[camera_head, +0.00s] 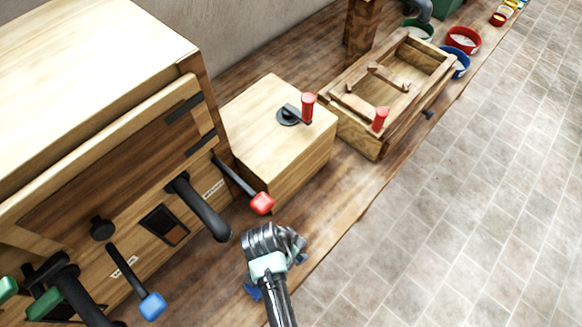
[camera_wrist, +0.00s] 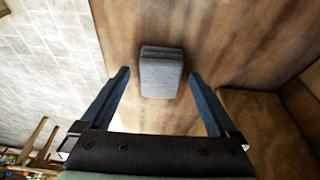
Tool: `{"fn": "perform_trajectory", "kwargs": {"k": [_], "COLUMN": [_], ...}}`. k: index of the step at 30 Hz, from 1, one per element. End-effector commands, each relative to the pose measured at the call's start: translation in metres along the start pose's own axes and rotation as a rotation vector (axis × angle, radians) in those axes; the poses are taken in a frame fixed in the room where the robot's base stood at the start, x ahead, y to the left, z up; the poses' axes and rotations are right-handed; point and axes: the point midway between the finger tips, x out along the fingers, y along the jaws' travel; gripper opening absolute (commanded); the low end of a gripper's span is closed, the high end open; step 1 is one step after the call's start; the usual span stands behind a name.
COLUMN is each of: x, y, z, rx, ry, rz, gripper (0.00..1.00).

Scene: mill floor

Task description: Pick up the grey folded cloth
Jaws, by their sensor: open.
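The grey folded cloth (camera_wrist: 161,75) lies on the brown wooden bench top (camera_wrist: 215,40) in the wrist view, a small folded block. My gripper (camera_wrist: 158,75) is open, with its two blue fingers on either side of the cloth's near part and a gap on each side. Nothing is held. In the head view my gripper (camera_head: 275,290) is low over the bench's front strip, mostly behind my wrist. The cloth cannot be made out there.
A wooden cabinet with levers (camera_head: 120,190) stands to the left of my arm, its red-knobbed lever (camera_head: 262,203) close by. Beyond are a wooden box with a crank (camera_head: 275,130) and a wooden tray (camera_head: 345,125). The tiled floor (camera_head: 470,220) to the right is clear.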

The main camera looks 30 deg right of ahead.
Motion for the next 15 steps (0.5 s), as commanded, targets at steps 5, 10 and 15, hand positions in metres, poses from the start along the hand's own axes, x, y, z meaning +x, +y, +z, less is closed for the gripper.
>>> {"fn": "perform_trajectory", "kwargs": {"k": [5, 10, 15], "x": [-0.0003, -0.0004, -0.0005], "y": [-0.0002, -0.0001, -0.0001], "z": [0.0000, 0.0000, 0.0001], "rx": [0.000, -0.001, -0.001], "ry": [0.000, 0.000, 0.000], "rz": [0.000, 0.000, 0.000], "gripper": [0.91, 0.61, 0.30]}}
